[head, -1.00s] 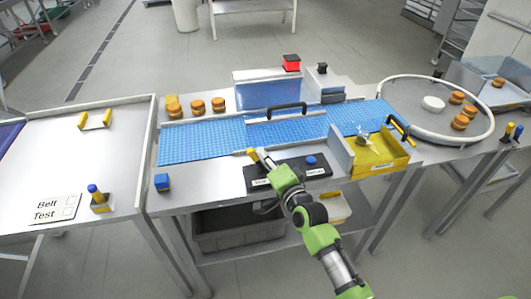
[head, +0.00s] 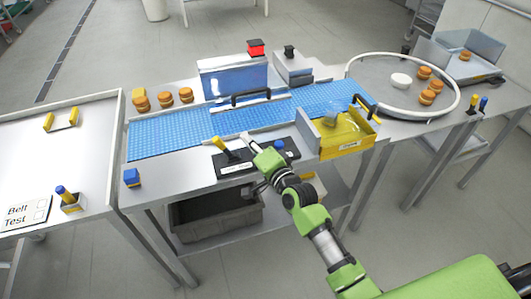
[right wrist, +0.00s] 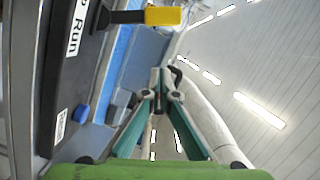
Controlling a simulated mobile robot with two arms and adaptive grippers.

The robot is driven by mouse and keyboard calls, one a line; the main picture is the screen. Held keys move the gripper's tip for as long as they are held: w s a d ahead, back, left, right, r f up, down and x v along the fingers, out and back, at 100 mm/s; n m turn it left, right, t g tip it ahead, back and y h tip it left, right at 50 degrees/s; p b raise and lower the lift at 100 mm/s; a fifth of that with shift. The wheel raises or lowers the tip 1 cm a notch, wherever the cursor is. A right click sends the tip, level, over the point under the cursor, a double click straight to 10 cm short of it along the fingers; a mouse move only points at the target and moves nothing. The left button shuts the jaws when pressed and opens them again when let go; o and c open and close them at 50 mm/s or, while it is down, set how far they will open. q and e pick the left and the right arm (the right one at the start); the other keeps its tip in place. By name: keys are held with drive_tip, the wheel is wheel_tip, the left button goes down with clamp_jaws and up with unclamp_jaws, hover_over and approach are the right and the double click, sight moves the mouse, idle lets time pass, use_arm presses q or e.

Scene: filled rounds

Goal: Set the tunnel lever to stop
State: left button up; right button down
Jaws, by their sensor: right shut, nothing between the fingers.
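The tunnel lever (head: 218,144) has a yellow handle and stands at the left end of a black panel (head: 262,164). Its handle leans to the left in the head view. The panel's label is too small to read there. In the right wrist view the lever (right wrist: 163,16) shows at the top, with "Run" on the label and a "p" cut off by the edge. My right gripper (head: 246,139) is shut and empty, just right of the lever and apart from it, above the panel. Its fingers also show in the right wrist view (right wrist: 160,82). My left gripper is out of view.
A blue button (head: 278,146) sits right of the gripper on the panel. Behind runs a blue belt (head: 160,137) with a tunnel (head: 232,80). A yellow tray (head: 343,149) stands at right. A round table (head: 380,78) holds several filled rounds.

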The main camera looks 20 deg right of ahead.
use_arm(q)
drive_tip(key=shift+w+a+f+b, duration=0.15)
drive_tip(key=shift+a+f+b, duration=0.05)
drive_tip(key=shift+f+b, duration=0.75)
use_arm(e)
drive_tip(key=s+r, duration=0.1)
drive_tip(key=s, duration=0.6)
drive_tip(key=shift+s+d, duration=0.25)
drive_tip(key=shift+d, duration=0.1)
drive_tip(key=shift+d, duration=0.1)
